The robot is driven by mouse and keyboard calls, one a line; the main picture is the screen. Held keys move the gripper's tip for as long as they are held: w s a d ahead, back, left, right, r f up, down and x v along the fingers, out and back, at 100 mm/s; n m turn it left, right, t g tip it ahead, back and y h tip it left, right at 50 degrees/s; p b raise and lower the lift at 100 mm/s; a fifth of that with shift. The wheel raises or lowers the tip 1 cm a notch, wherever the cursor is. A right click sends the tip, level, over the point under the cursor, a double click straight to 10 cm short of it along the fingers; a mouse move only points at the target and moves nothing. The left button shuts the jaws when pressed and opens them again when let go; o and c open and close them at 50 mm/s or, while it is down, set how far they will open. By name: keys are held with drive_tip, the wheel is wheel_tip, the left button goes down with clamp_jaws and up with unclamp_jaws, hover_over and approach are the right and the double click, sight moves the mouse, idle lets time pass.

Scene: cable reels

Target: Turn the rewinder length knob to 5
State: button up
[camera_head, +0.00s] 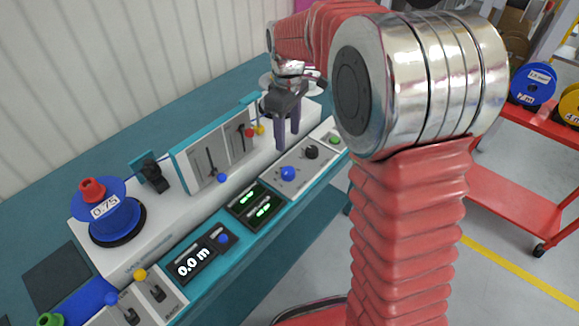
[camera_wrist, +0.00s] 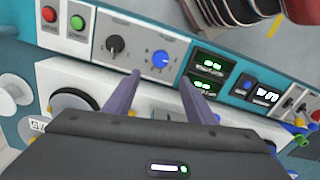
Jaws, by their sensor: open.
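The panel (camera_head: 301,182) of the rewinder carries a blue knob (camera_head: 288,173) and a black knob (camera_head: 311,152). In the wrist view the blue knob (camera_wrist: 160,58) has dial marks around it, and the black knob (camera_wrist: 116,46) sits to its left. The labels are too small to read, so I cannot tell which knob sets the length or where either points. My gripper (camera_head: 288,138) is open and empty, pointing down behind the knobs. In the wrist view its fingertips (camera_wrist: 161,77) show just below the blue knob, apart from it.
A display (camera_head: 194,263) reads 0.0 m; green-lit displays (camera_head: 256,203) sit nearer the knobs. A green button (camera_head: 335,140) is beyond the black knob. A blue reel (camera_head: 103,212) marked 0.75 and upright lever plates (camera_head: 215,150) stand behind. A red cart (camera_head: 515,195) is at right.

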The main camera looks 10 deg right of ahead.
sight(289, 169)
drive_tip(key=shift+f, duration=0.1)
wheel_tip(289, 169, down, 14)
drive_tip(key=shift+r, duration=0.2)
idle(0.5)
drive_tip(key=c, duration=1)
drive_tip(key=shift+d, duration=0.1)
drive_tip(key=shift+c, duration=0.2)
